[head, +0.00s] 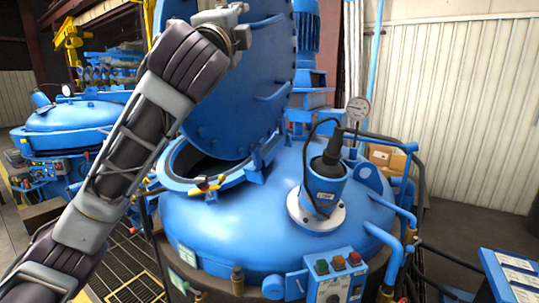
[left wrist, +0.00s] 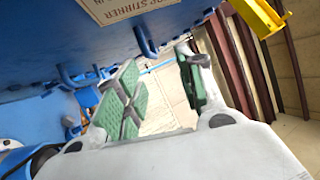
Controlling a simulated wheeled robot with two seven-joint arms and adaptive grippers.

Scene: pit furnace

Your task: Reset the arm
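My left arm (head: 133,133) reaches up from the lower left in the head view, in front of the furnace's raised lid. Its wrist end with the left gripper (head: 225,14) is at the top edge, partly cut off. In the left wrist view my left gripper (left wrist: 160,88) is open, with its green-padded fingers apart and nothing between them. The blue lid (head: 246,88) stands up, open, over the round opening (head: 203,163) of the blue pit furnace (head: 245,228). A blue surface with a label (left wrist: 120,10) is close beyond the fingers in the wrist view. My right gripper is not in view.
A second blue furnace (head: 70,118) stands at left. Cardboard boxes (head: 388,158) lie behind. A yellow part (left wrist: 262,17) shows in the wrist view.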

